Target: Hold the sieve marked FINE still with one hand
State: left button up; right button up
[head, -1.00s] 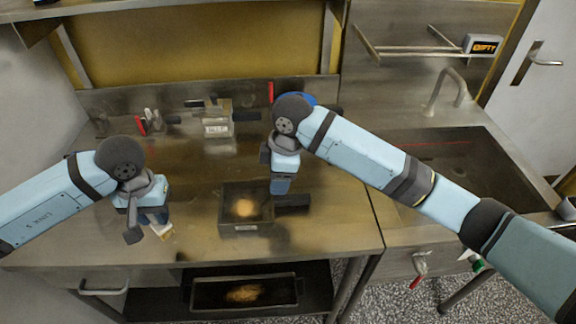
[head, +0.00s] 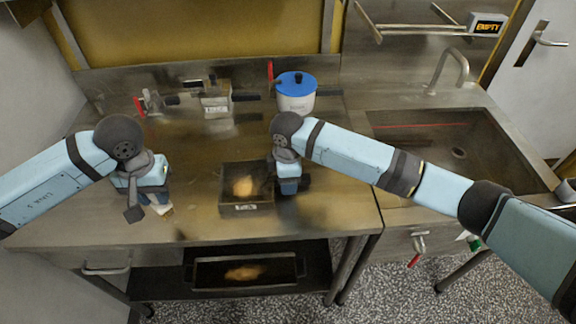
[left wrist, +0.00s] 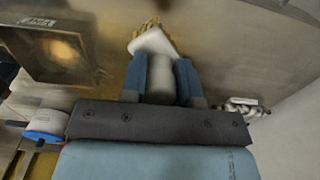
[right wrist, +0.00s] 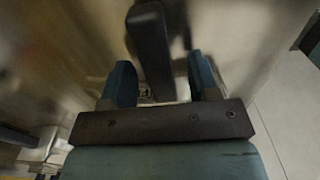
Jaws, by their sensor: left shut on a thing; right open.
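A dark square sieve (head: 268,205) with a pale brown patch inside stands on the steel worktop; its front label is too small to read. Its dark handle sticks out to the right, partly hidden by my right gripper (head: 289,190). In the right wrist view the handle (right wrist: 150,45) lies between the open fingers, with no clear grip on it. My left gripper (head: 156,204) is shut on a white brush (left wrist: 152,42) with tan bristles, left of the sieve; the sieve also shows in the left wrist view (left wrist: 88,72). A second labelled box with a dark handle (head: 217,104) stands behind.
A pot with a blue lid (head: 297,88) stands at the back right of the worktop. A dark tray (head: 290,283) with a pale brown pile is on the lower shelf. The worktop's front left is clear.

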jog(key=shift+f, duration=0.4)
jog(key=shift+c, duration=0.2)
grip_shut()
